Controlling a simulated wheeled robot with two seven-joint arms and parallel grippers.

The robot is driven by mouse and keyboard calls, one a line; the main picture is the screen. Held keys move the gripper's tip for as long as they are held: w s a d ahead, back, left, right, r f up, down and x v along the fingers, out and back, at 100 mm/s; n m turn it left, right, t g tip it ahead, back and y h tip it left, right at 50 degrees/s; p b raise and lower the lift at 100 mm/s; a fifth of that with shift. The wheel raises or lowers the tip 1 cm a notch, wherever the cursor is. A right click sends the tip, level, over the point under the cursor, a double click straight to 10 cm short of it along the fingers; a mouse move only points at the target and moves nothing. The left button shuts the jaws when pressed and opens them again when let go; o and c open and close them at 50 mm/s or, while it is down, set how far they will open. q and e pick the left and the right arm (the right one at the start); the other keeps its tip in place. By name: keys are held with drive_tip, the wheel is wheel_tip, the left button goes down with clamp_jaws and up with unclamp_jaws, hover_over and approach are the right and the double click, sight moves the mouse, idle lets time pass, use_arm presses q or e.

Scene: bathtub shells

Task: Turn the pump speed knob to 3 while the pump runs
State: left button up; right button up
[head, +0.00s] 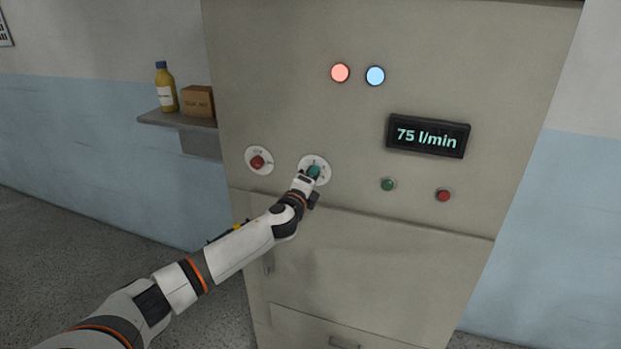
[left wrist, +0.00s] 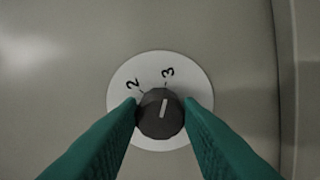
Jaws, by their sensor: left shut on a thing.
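The pump speed knob (left wrist: 160,114) is dark grey with a white pointer line, on a round white dial (left wrist: 124,88) marked 2 and 3. The pointer aims up and slightly right, in line with the 3. My left gripper (left wrist: 160,112) has its green fingers on either side of the knob and is shut on it. In the head view the left gripper (head: 314,172) covers the knob, and the dial (head: 322,162) shows around it. The display (head: 428,136) reads 75 l/min. The right gripper is not in view.
A red knob (head: 257,162) on another white dial is to the left. A green button (head: 388,184) and a red button (head: 443,196) are to the right. A lit red lamp (head: 340,73) and blue lamp (head: 375,76) are above. A shelf (head: 163,119) holds a bottle and box.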

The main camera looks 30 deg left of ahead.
use_arm(q)
drive_tip(key=shift+f, duration=0.1)
drive_tip(key=o, duration=1)
drive_tip(key=b+v, duration=0.3)
drive_tip(key=v, duration=0.9)
drive_tip(key=shift+b, duration=0.4)
